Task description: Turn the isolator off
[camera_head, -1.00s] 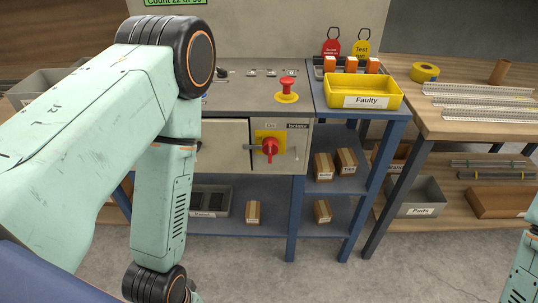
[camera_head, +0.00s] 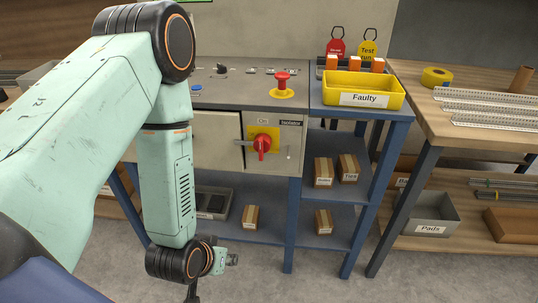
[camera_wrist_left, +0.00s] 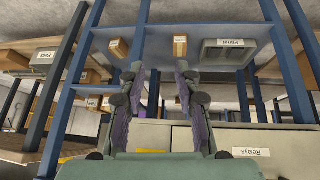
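The isolator (camera_head: 262,143) is a red rotary handle on a yellow plate on the front of the grey cabinet. An "On" label sits above it and an "Isolator" label is at its upper right. The red grip stands roughly upright, and a grey bar sticks out to its left. My left arm hangs in front of the cabinet, its wrist low and left of the isolator. In the left wrist view my left gripper (camera_wrist_left: 158,75) has its two fingers apart with nothing between them. Its fingertips are not clear in the head view. My right gripper is out of view.
A red emergency button (camera_head: 282,83) stands on the cabinet top above the isolator. A yellow "Faulty" tray (camera_head: 363,101) is to the right. Blue shelving (camera_head: 335,190) with small boxes lies below. The space directly before the isolator is clear.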

